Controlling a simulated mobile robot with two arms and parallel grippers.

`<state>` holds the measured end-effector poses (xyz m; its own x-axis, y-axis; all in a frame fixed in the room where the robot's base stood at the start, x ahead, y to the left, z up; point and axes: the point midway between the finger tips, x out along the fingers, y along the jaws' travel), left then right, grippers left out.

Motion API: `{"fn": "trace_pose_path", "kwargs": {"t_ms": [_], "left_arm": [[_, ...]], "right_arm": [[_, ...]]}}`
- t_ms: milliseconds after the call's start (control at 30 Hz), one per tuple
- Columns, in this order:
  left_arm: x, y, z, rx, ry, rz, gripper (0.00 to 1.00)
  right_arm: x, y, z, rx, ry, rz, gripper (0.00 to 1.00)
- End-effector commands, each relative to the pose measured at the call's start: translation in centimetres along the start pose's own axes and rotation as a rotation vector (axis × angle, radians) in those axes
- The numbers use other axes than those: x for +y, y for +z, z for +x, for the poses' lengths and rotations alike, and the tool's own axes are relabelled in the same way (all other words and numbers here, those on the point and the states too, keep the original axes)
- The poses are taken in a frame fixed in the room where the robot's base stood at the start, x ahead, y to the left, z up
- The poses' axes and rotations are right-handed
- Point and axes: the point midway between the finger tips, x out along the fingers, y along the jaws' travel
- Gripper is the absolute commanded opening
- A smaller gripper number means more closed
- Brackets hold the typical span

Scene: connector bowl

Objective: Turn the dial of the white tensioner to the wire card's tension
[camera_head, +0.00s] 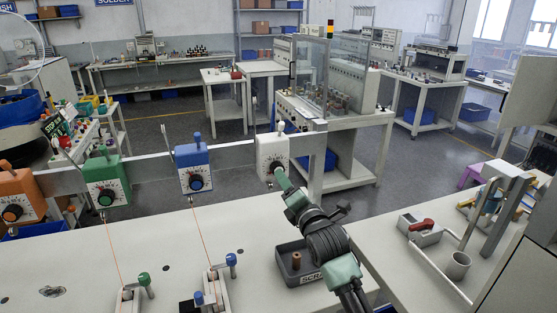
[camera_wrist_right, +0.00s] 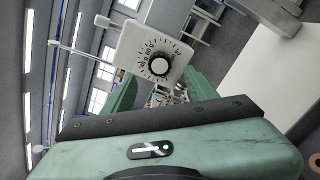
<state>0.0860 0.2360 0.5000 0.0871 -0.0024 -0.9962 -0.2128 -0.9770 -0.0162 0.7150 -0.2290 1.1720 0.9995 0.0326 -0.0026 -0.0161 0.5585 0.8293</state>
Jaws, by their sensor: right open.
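The white tensioner (camera_head: 272,152) hangs on the metal rail, rightmost of the tensioners. In the right wrist view its white face (camera_wrist_right: 150,48) shows a black-marked scale around a dark dial (camera_wrist_right: 159,67) with a pale centre. My right gripper (camera_head: 281,178) is at the lower front of the white tensioner and hides part of its dial in the head view. In the wrist view the green fingers of my right gripper (camera_wrist_right: 163,92) are apart, with the dial showing beyond the gap; contact cannot be told. I cannot make out a wire card. My left gripper is not in view.
Blue (camera_head: 195,167), green (camera_head: 106,182) and orange (camera_head: 17,196) tensioners share the rail (camera_head: 235,148). Wires run down from the blue and green ones. A dark scrap tray (camera_head: 288,277) with a brown spool stands on the white table, beside my right arm.

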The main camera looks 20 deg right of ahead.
Motion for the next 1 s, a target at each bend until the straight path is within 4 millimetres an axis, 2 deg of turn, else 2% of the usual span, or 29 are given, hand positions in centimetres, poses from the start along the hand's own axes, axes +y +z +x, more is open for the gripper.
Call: {"fn": "trace_pose_path", "kwargs": {"t_ms": [433,600,900,933,1000], "left_arm": [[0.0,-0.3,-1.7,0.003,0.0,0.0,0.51],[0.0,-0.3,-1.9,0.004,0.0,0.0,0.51],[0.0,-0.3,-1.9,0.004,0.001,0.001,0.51],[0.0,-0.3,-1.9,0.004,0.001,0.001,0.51],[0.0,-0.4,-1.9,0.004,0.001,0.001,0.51]], "right_arm": [[0.1,0.0,6.0,0.001,0.001,0.004,0.57],[0.1,-0.1,7.0,0.0,0.002,0.003,0.57],[0.0,-0.1,7.2,0.0,0.003,0.003,0.57],[0.0,-0.1,7.2,0.0,0.003,0.003,0.52],[0.0,-0.1,7.2,0.0,0.003,0.003,0.32]]}}
